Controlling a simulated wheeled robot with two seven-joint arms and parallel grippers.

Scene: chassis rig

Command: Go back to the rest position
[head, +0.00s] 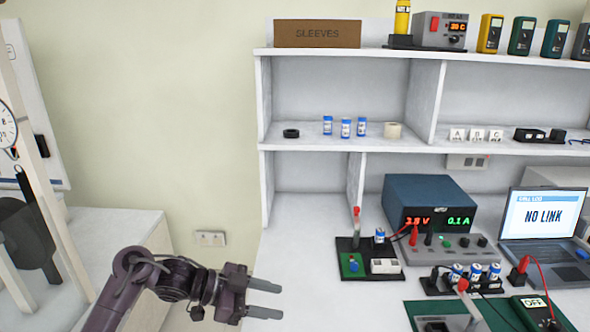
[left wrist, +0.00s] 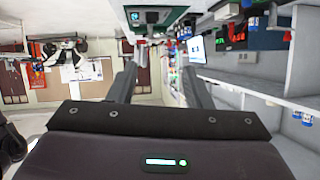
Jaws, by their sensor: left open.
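My left gripper (head: 265,299) comes in from the lower left in the head view. Its two grey fingers point right and are apart, with nothing between them. It is over the left end of the white bench, left of the small black board (head: 350,270) and apart from it. In the left wrist view the two fingers (left wrist: 160,85) also stand apart, and that picture looks upside down. My right gripper does not show in the head view.
A power supply (head: 428,205) and a laptop (head: 543,220) reading NO LINK stand on the bench. A green mat (head: 415,312) lies at the front. Shelves (head: 310,145) hold small blue-and-white cylinders and a SLEEVES box (head: 317,33). The bench's left end (head: 300,240) is clear.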

